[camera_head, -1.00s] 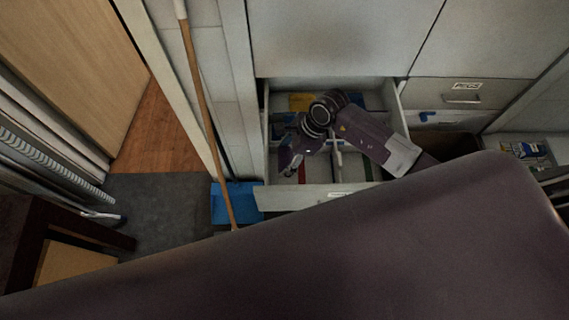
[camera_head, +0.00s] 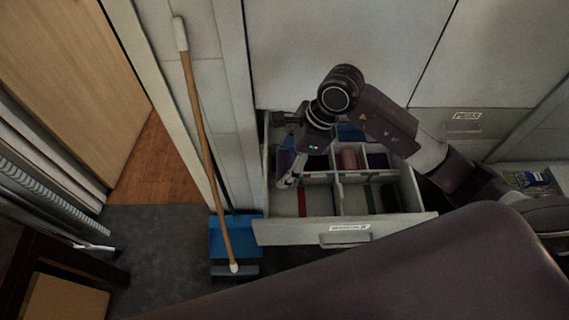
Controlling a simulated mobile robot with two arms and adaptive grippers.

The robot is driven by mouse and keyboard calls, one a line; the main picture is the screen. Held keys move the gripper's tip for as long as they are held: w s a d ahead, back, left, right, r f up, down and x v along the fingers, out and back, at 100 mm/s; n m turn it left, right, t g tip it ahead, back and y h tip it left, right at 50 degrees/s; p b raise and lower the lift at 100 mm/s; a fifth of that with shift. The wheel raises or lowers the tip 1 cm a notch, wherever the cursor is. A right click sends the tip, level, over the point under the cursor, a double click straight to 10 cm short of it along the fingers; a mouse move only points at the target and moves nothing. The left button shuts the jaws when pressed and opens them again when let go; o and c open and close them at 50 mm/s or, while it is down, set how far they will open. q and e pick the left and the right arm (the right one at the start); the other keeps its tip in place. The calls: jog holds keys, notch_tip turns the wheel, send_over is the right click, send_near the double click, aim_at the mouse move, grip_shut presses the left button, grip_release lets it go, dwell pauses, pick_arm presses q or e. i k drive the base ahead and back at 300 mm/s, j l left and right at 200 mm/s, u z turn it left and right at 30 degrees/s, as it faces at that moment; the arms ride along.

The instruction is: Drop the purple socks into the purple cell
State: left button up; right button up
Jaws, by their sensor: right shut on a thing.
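An open drawer (camera_head: 295,232) with dividers juts from the white cabinet, in the middle of the view. A purple area (camera_head: 378,160) shows in the back right cell, beside a pinkish rolled item (camera_head: 349,160). My right gripper (camera_head: 289,182) points down over the left part of the drawer. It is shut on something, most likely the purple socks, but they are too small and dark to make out. My left gripper is out of view.
A broom (camera_head: 205,150) and a blue dustpan (camera_head: 236,238) stand left of the drawer. The drawer's front panel has a handle (camera_head: 344,238). A dark item (camera_head: 390,198) lies in the front right cell. Grey floor (camera_head: 165,240) is clear at the left.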

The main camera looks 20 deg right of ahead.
aim_at(382, 164)
jog(key=i+l+z, duration=0.2)
jog(key=l, duration=0.15)
jog(key=i+l+z, duration=0.2)
jog(key=l, duration=0.2)
jog(key=i+l+z, duration=0.2)
jog(key=k+l, duration=0.1)
jog(key=l, duration=0.05)
